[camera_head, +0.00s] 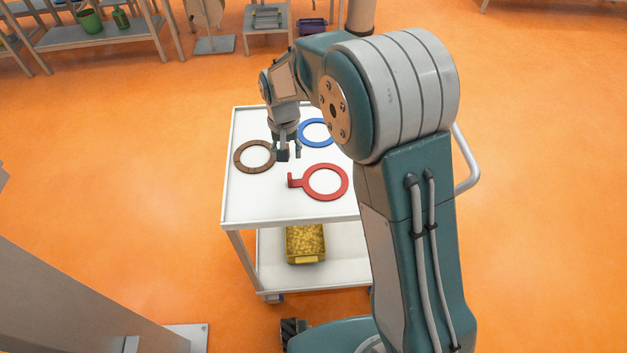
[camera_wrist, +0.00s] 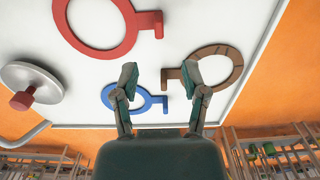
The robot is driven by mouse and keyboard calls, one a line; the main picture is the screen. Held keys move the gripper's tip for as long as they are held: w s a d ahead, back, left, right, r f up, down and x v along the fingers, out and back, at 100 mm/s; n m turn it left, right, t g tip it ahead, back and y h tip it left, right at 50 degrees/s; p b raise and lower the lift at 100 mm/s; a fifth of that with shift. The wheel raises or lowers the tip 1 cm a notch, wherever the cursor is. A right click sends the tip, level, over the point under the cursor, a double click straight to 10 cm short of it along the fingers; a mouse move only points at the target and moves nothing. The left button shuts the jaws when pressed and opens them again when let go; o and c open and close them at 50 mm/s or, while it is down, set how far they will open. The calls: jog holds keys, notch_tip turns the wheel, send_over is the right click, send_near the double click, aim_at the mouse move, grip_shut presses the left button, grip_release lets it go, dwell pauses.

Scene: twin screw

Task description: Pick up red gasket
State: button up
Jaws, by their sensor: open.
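The red gasket (camera_head: 326,182) is a flat ring with a tab on its left, lying on the white cart top (camera_head: 240,205) near its front. In the wrist view the red gasket (camera_wrist: 128,38) is at the upper left, cut by the top edge, with its tab to the right. My gripper (camera_head: 288,154) is open and empty above the cart, behind and left of the red gasket's tab. In the wrist view my gripper (camera_wrist: 160,85) has its fingers spread, with the red gasket beyond them.
A brown gasket (camera_head: 254,169) lies left of my gripper and a blue gasket (camera_head: 314,121) lies behind. A yellow bin (camera_head: 305,243) stands on the lower shelf. The wrist view shows a grey disc with a red knob (camera_wrist: 32,90). Cluttered tables (camera_head: 95,37) stand at the back.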

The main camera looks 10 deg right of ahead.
aim_at(289, 175)
notch_tip(289, 175, down, 4)
jog(key=shift+a+f, duration=0.1)
notch_tip(289, 175, down, 6)
jog(key=shift+s+r, duration=0.15)
jog(key=shift+c, duration=0.3)
grip_shut()
